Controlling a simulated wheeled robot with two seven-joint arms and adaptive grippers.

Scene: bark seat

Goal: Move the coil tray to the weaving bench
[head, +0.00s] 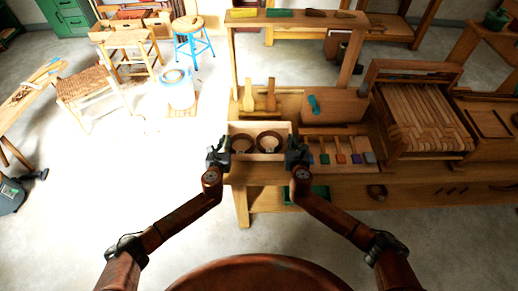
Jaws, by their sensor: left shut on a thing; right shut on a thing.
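The coil tray (256,128) is a pale wooden box with two dark round coils (269,142) in it. It is at the left end of the wooden bench (292,100), near its front edge; I cannot tell whether it rests on the top or is held just above it. My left gripper (221,155) is shut on the tray's left end. My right gripper (294,153) is shut on its right end. The grippers hide the tray's ends, and its front lower part is hard to make out.
Right of the tray lie several colored-ended tools (341,158). Behind stand two wooden pegs (248,97), a wooden box (334,105) and an overhead shelf frame (296,17). A woven frame (420,110) stands further right.

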